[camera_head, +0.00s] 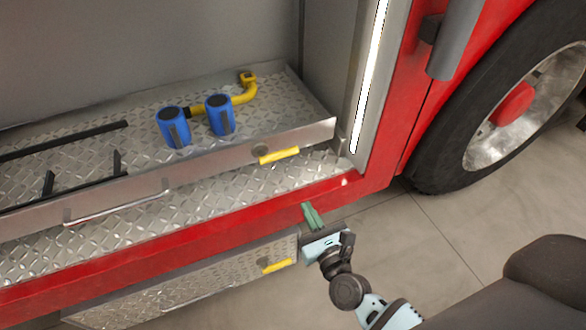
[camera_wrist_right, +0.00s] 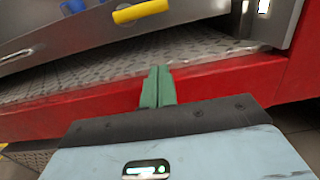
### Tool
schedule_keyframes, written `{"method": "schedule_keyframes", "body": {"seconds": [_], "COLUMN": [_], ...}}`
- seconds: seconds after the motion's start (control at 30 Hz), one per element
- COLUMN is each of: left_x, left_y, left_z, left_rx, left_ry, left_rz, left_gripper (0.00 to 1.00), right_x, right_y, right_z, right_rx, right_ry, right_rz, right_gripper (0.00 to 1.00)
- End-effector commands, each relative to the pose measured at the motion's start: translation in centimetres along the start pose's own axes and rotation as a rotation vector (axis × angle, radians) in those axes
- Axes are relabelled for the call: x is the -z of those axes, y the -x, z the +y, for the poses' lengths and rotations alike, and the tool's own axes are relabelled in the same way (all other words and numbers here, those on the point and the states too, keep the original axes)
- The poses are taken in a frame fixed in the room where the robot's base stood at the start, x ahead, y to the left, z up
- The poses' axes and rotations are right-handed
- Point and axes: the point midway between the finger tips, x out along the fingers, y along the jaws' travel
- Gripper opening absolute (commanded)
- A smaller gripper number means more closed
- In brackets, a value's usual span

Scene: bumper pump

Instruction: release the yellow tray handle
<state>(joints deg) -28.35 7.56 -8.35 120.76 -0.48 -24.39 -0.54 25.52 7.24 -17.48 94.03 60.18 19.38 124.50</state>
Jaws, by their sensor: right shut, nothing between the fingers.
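The upper yellow tray handle (camera_head: 279,155) is on the front wall of a metal tray (camera_head: 215,160) in the truck's compartment. It also shows at the top of the right wrist view (camera_wrist_right: 140,11). My right gripper (camera_head: 312,216) is below it and to its right, in front of the red sill, apart from the handle. Its green fingers are together and empty, and they also show in the right wrist view (camera_wrist_right: 158,87). A second yellow handle (camera_head: 277,265) is on a lower drawer, left of and below the right gripper. My left gripper is not in view.
Two blue cylinders (camera_head: 174,126) with a yellow bent pipe (camera_head: 240,97) stand on the tray. A black rack (camera_head: 70,150) lies at left. The red sill (camera_head: 200,235) runs below the tray. A large wheel (camera_head: 510,100) stands at right, with clear floor (camera_head: 430,240) before it.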

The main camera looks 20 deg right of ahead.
Motion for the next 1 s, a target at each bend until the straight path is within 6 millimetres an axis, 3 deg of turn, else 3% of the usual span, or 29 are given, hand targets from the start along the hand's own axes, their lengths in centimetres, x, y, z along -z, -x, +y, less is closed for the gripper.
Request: {"method": "schedule_keyframes", "body": {"seconds": [0.43,1.0], "left_x": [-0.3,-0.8], "left_y": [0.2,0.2], "left_z": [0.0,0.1], "left_rx": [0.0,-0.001], "left_ry": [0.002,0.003], "left_rz": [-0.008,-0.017], "left_gripper": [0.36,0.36], "right_x": [-0.1,-0.6], "right_y": [-0.9,-10.3], "right_z": [0.0,0.1], "right_rx": [0.001,0.0], "right_ry": [0.002,0.002], "right_rz": [-0.002,-0.001], "right_gripper": [0.0,0.0]}}
